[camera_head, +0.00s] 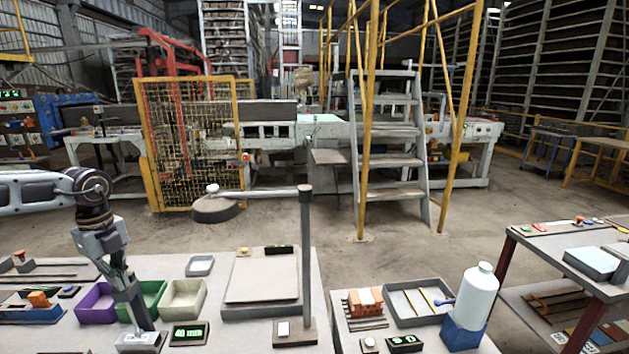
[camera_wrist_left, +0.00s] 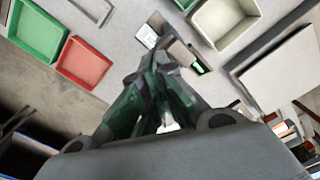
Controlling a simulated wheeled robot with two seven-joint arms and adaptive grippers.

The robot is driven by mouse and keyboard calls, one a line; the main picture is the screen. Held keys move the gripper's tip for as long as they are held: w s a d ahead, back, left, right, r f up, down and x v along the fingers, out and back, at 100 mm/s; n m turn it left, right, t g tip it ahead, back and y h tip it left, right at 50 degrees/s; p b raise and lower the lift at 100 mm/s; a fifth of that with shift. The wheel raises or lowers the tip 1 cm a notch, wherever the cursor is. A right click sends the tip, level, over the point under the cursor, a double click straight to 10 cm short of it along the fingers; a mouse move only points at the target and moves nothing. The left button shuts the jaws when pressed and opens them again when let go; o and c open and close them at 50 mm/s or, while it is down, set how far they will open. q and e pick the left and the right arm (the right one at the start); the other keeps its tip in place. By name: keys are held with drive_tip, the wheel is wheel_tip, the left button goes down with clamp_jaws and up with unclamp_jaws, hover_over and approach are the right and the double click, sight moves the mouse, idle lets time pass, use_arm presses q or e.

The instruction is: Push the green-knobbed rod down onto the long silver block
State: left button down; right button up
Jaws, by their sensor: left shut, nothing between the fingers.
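My left gripper (camera_head: 143,324) reaches down over the left table, in front of the coloured trays. Its fingers are shut and hold nothing. The fingertips are close above a small grey box with a pale top (camera_head: 134,342); I cannot tell whether they touch it. In the left wrist view the closed fingers (camera_wrist_left: 160,68) point toward a small box and a green-lit display (camera_wrist_left: 200,66). I cannot make out the green-knobbed rod or the long silver block for certain; the gripper may cover them. My right gripper is not in view.
A purple tray (camera_head: 95,303), a green tray (camera_head: 158,288) and a beige tray (camera_head: 185,284) stand near the gripper.

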use_arm(q)
drive_tip(key=shift+f, duration=0.1)
drive_tip(key=shift+r, duration=0.2)
drive_tip(key=shift+r+p, duration=0.3)
drive_tip(key=shift+r, duration=0.15)
drive_tip(key=shift+r+p, duration=0.5)
drive_tip(key=shift+r, duration=1.35)
drive_tip(key=shift+r+p, duration=0.7)
drive_tip(key=shift+r, duration=0.35)
wheel_tip(320, 180, up, 10)
drive_tip(key=p, duration=0.9)
drive_tip(key=shift+p, duration=0.4)
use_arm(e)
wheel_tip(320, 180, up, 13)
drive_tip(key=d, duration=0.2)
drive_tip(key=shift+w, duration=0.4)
